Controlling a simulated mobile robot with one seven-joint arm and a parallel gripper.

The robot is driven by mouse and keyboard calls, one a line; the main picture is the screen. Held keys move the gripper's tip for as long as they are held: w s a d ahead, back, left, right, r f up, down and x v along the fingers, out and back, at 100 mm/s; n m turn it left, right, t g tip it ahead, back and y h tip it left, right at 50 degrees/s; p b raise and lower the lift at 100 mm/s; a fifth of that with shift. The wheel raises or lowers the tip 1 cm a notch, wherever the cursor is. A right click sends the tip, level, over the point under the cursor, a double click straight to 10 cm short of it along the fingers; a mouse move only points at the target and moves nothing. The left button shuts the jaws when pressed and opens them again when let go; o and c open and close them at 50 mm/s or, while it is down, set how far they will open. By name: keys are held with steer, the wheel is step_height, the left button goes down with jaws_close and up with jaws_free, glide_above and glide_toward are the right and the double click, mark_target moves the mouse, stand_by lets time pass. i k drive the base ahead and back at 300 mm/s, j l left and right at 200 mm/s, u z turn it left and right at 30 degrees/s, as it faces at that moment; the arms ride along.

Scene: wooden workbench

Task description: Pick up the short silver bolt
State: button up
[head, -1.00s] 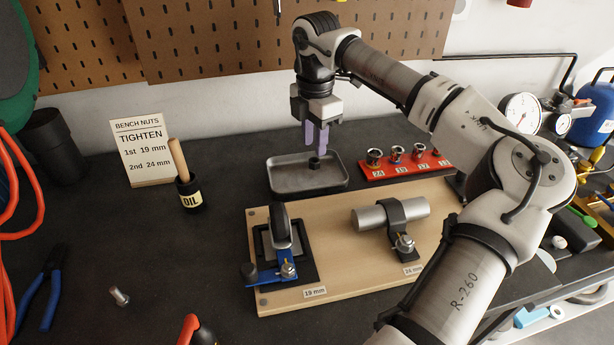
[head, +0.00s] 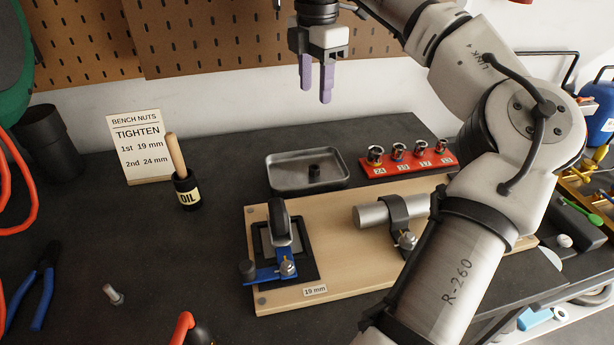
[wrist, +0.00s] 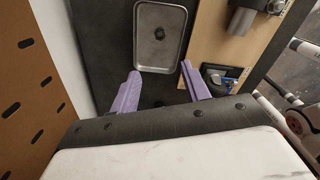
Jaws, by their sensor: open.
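The short silver bolt (head: 113,294) lies on the dark bench top at the lower left of the head view, clear of other things. I cannot make it out in the wrist view. My gripper (head: 316,92) hangs high above the back of the bench, in front of the pegboard, its purple fingers pointing down. It also shows in the wrist view (wrist: 164,88), with its fingers apart and nothing between them. It is far up and to the right of the bolt.
A grey tray (head: 275,184) holds a dark socket (head: 314,173). A red socket rail (head: 425,165) stands right of it, and a wooden fixture board (head: 345,280) in front. Blue pliers (head: 42,290) lie left of the bolt; an oil pot (head: 187,190) stands behind.

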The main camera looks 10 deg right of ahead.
mark_target(117, 299)
steer(key=k, duration=1)
